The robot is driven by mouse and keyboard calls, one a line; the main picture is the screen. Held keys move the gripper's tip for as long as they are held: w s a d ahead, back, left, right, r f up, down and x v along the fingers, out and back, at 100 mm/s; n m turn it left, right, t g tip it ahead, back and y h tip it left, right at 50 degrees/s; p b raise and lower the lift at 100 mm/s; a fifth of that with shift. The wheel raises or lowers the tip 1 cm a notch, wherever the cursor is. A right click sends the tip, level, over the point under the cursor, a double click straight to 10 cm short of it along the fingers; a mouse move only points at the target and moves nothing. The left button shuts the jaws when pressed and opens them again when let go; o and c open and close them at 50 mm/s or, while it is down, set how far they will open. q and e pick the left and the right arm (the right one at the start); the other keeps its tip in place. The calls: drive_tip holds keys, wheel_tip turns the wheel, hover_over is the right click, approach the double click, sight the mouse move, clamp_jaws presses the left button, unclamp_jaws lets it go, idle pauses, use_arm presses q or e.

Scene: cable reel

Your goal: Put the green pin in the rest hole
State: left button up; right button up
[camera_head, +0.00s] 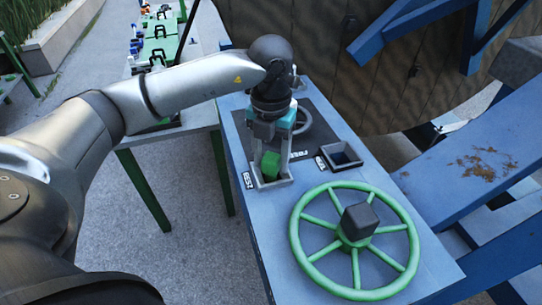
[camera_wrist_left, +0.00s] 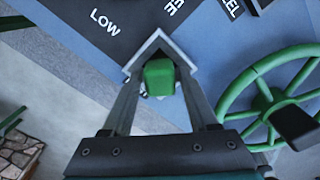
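The pin's lower end is hidden. My right gripper is not in view.
A green handwheel (camera_head: 298,228) with a dark hub knob lies on the near bench. A dark square socket (camera_head: 342,157) is right of the gripper. A large wooden reel (camera_head: 400,85) and blue beams (camera_head: 480,170) stand beyond. A green-legged table (camera_head: 145,185) is at left.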

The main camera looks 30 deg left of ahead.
use_arm(q)
drive_tip(key=shift+o, duration=1.4)
wheel_tip(320, 180, up, 15)
drive_tip(key=p, duration=0.1)
drive_tip(key=shift+r+p, duration=0.15)
drive_tip(key=shift+p, duration=0.2)
